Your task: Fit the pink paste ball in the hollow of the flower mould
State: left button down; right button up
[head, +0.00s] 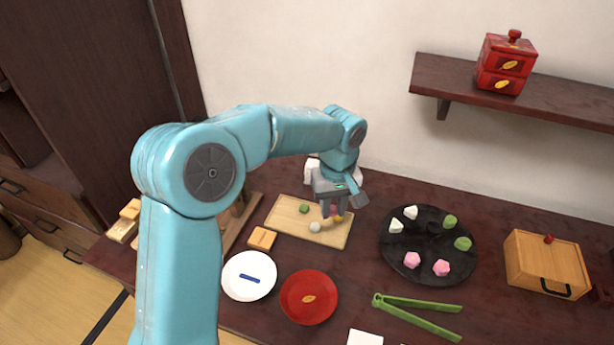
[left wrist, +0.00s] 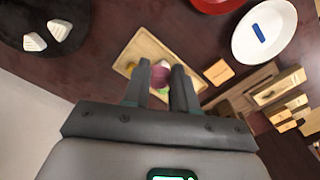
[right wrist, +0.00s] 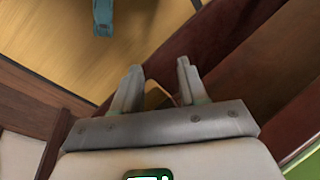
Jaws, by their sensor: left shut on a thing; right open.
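My left gripper (head: 333,212) is over the wooden board (head: 284,211) and is shut on the pink paste ball (left wrist: 159,76), which shows between its fingers in the left wrist view. In the head view the ball is mostly hidden by the fingers. A small light wooden block (head: 262,238) lies just left of the board; it also shows in the left wrist view (left wrist: 217,72). It may be the flower mould, but I cannot make out a hollow in it. My right gripper (right wrist: 160,82) is open and empty in the right wrist view, away from the table items.
Green (head: 304,209), white (head: 315,227) and yellow (head: 349,216) balls lie on the board near my left gripper. A black plate (head: 404,268) with sweets, a red plate (head: 309,298), a white plate (head: 249,276), green tongs (head: 420,304) and a wooden box (head: 545,264) stand around.

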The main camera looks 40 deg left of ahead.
pick_arm(q)
jog(key=s+d+f+m, duration=0.3)
jog(key=d+f+m, duration=0.1)
jog(key=d+m, duration=0.25)
jog(key=s+a+n+p, duration=0.25)
jog(key=a+n, duration=0.45)
jog(key=a, duration=0.5)
jog(key=s+a+n+p, duration=0.2)
jog(key=s+a+n, duration=0.35)
jog(key=a, duration=0.75)
jog(key=shift+s+a+f+n+b, duration=0.25)
jog(key=shift+s+a+f+n, duration=0.8)
jog(key=shift+a, duration=0.35)
jog(key=shift+s+a+f+n+b, duration=0.25)
jog(key=shift+s+a+f+n, duration=0.55)
jog(key=shift+s+a, duration=0.5)
jog(key=shift+s+a+f+n+b, duration=0.25)
jog(key=shift+s+a+f+n, duration=0.7)
jog(key=shift+a, duration=0.55)
jog(key=shift+r, duration=0.15)
jog(key=shift+f+b, duration=0.55)
jog(key=shift+b, duration=0.05)
